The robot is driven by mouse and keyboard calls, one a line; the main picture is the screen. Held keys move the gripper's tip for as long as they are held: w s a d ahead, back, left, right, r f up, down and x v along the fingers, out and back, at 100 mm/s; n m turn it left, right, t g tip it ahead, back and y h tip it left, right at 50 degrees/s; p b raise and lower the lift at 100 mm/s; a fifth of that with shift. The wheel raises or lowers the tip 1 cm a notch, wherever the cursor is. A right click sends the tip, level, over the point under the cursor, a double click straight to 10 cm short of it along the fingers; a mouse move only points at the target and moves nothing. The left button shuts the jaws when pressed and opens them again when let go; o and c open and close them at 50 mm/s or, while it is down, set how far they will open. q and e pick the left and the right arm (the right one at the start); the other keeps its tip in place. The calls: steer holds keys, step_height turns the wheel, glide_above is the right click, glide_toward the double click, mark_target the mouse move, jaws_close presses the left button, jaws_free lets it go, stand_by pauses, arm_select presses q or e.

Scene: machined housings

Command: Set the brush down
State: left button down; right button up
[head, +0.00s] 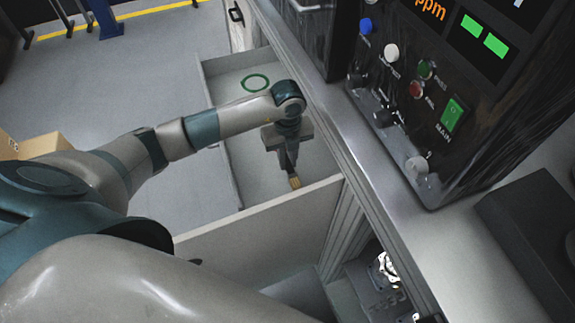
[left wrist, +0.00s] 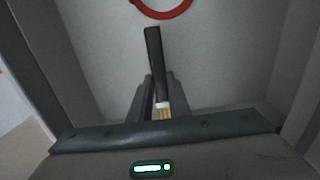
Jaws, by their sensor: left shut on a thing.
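My left gripper (head: 291,168) points down inside an open pale drawer (head: 262,196) and is shut on the brush. In the head view the brush's tan bristles (head: 295,182) show just below the fingers. In the left wrist view the brush's dark handle (left wrist: 153,48) sticks out beyond the fingers (left wrist: 158,84), and its tan bristles (left wrist: 165,112) lie near the gripper body. I cannot tell whether the brush touches the drawer floor. My right gripper is not in view.
A green ring (head: 255,82) lies at the drawer's far end. A red ring (left wrist: 162,8) shows in the left wrist view. A control panel (head: 425,95) stands on the counter (head: 372,150) to the right. A metal part (head: 386,268) sits lower right. Drawer floor around the gripper looks clear.

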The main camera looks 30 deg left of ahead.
mark_target(288, 163)
arm_select(q)
step_height(288, 163, down, 3)
steer(key=shift+r+p, duration=0.1)
steer(key=shift+p, duration=0.3)
steer(key=shift+f, duration=0.3)
steer(key=shift+f, duration=0.1)
steer(key=c, duration=1.7)
jaws_free()
steer(key=shift+o, duration=0.2)
